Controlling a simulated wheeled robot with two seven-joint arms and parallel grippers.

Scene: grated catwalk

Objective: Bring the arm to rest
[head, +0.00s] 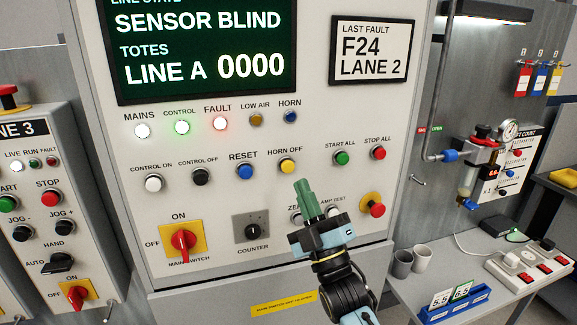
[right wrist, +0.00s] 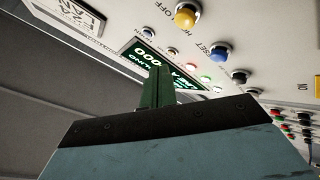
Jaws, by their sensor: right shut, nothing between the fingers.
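My right gripper (head: 305,190) reaches up from the lower right in the head view, in front of the lower part of the pale control panel (head: 330,130). Its green fingers are shut with nothing between them. They also show in the right wrist view (right wrist: 158,85), pointing up past the panel. The fingertips are below the yellow HORN OFF button (head: 287,166) and cover part of the labels and buttons behind them. I cannot tell whether they touch the panel. My left gripper is in no view.
A red emergency button (head: 377,210) is right of the gripper. A red main switch (head: 183,241) and a black counter knob (head: 252,231) are to its left. A grey bench (head: 400,295) at lower right holds two cups (head: 402,262), number cards (head: 452,300) and a power strip (head: 525,262).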

